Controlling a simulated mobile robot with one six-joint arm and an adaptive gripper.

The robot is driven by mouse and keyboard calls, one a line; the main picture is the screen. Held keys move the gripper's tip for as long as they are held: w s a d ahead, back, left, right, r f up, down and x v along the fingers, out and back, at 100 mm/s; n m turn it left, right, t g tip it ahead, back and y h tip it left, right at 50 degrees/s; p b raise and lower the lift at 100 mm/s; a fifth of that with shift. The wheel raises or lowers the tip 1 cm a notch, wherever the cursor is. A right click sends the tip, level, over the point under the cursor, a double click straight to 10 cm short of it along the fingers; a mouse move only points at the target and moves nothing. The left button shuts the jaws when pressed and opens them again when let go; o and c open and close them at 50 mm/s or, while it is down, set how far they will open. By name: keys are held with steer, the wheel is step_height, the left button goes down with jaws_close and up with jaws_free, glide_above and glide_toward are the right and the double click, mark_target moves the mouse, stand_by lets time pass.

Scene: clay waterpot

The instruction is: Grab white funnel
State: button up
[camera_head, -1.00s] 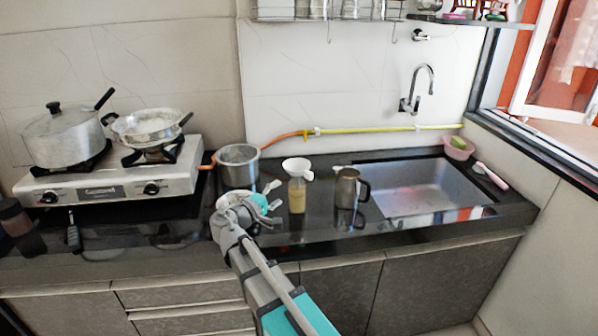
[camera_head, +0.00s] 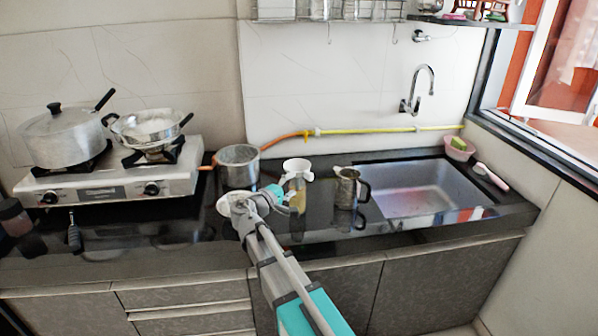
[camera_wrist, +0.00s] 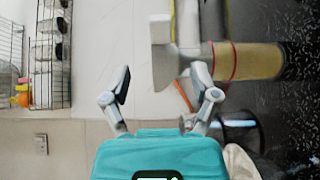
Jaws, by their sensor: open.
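The white funnel (camera_head: 297,165) sits in the mouth of a jar with yellowish contents (camera_head: 299,198) on the dark counter. In the wrist view the funnel (camera_wrist: 163,68) lies sideways in the picture, at the left end of the jar (camera_wrist: 240,61). My gripper (camera_head: 287,194) is at the jar's left front in the head view and partly covers it. In the wrist view my gripper (camera_wrist: 163,90) is open, its two fingers spread wide. The funnel's lower edge shows near the right finger and between the fingers' lines. I cannot tell whether they touch.
A metal mug (camera_head: 346,187) stands just right of the jar, and a metal pot (camera_head: 238,166) stands to its left. A stove (camera_head: 110,182) with pots is at far left. The sink (camera_head: 425,185) is at right. A hose (camera_head: 380,130) runs along the wall behind.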

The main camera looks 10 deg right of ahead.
mark_target(306, 175)
steer(key=shift+x, duration=1.15)
steer(key=shift+x, duration=2.65)
steer(key=shift+s+f, duration=0.1)
jaws_close()
step_height(306, 175, up, 10)
steer(key=p, duration=0.9)
steer(key=shift+p, duration=0.4)
